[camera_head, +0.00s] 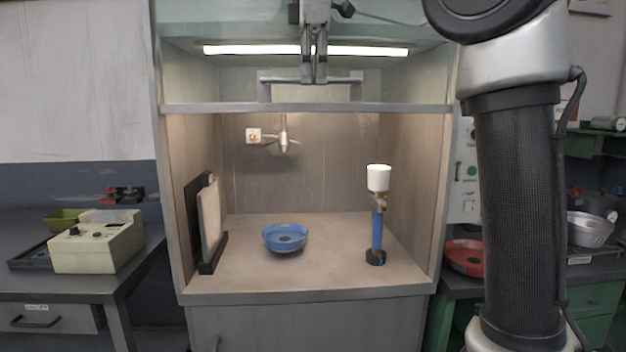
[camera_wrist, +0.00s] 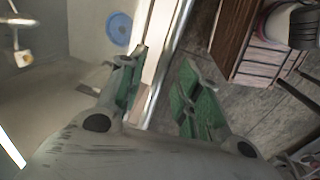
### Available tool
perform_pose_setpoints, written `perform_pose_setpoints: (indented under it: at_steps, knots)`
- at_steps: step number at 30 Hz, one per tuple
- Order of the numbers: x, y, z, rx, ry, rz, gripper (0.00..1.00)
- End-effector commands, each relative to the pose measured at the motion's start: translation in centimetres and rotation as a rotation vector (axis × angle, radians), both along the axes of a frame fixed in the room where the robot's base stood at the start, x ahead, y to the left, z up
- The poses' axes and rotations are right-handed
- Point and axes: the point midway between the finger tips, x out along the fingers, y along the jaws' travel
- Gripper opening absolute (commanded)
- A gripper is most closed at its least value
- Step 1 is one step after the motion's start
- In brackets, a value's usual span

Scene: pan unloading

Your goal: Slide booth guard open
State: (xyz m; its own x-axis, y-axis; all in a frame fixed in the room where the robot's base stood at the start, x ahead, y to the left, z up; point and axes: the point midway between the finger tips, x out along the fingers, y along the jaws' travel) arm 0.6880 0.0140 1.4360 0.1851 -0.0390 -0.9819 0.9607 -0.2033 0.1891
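The booth guard is a clear, greenish pane across the upper front of the booth, with a grey lower rail (camera_head: 305,108) above the opening. A grey horizontal bar (camera_head: 285,79), seemingly its handle, lies behind my fingers. My gripper (camera_head: 320,78) hangs at the top middle of the booth, fingers down in front of this bar. The wrist view shows the green-padded fingers (camera_wrist: 160,95) spread apart with nothing clearly held. Contact with the bar cannot be told. A blue pan (camera_head: 285,238) sits on the booth floor and also shows in the wrist view (camera_wrist: 118,28).
A blue spray gun with a white cup (camera_head: 378,210) stands at the right inside the booth. A framed panel (camera_head: 210,225) leans at the left. A nozzle (camera_head: 284,140) is at the back wall. Benches flank the booth, with a cream control box (camera_head: 97,245) on the left one.

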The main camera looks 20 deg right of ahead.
Motion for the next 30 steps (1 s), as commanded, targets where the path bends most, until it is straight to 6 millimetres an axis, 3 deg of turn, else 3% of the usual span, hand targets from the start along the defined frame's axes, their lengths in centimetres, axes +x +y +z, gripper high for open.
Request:
perform_pose_setpoints:
  at_steps: [5, 30]
  knots:
    - [-0.1, -0.1, -2.5, -0.001, 0.004, 0.001, 0.34]
    - [-0.2, -0.1, -21.1, -0.002, 0.006, 0.0, 0.34]
